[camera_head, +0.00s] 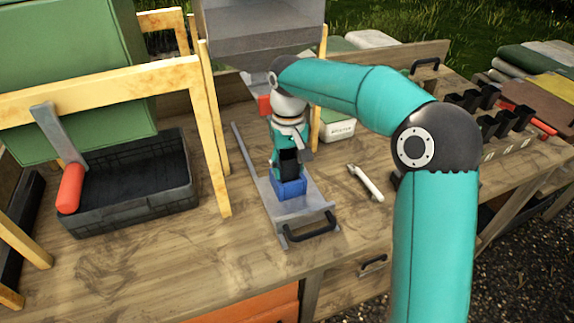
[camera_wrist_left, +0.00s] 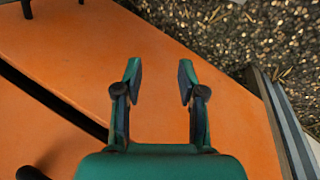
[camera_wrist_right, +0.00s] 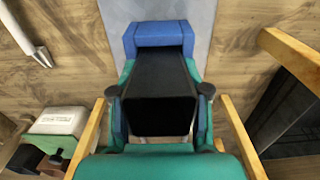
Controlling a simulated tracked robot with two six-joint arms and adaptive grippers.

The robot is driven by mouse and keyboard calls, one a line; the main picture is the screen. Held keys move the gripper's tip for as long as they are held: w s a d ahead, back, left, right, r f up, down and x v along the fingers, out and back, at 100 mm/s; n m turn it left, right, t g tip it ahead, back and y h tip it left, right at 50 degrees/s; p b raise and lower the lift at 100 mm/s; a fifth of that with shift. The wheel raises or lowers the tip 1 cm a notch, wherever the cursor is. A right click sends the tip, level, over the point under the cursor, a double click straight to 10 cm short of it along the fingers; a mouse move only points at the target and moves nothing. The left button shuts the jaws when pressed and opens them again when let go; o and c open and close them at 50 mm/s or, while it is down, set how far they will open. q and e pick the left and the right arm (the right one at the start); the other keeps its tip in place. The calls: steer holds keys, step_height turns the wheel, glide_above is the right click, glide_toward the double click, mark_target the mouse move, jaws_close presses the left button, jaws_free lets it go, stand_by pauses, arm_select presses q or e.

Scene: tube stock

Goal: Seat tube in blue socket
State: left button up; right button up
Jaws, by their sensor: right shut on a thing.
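A black square tube (camera_head: 289,164) stands over the blue socket (camera_head: 290,188) on a grey metal plate. My right gripper (camera_head: 290,153) is shut on the tube from above. In the right wrist view the tube (camera_wrist_right: 158,85) sits between the fingers, and its far end meets the blue socket (camera_wrist_right: 158,35). They look lined up; how deep the tube's end sits is hidden. My left gripper (camera_wrist_left: 159,80) is open and empty over an orange surface in the left wrist view; it is not seen in the head view.
The grey plate (camera_head: 300,214) has a black handle (camera_head: 311,226) at its front. A white-handled tool (camera_head: 366,183) lies right of the plate. Several black holders (camera_head: 487,125) stand at the far right.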

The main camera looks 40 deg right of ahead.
steer(key=o, duration=0.9)
steer(key=shift+r, duration=0.15)
step_height(320, 180, up, 9)
steer(key=p, duration=0.8)
steer(key=shift+s+f, duration=0.1)
steer(key=shift+f, duration=0.1)
stand_by(0.5)
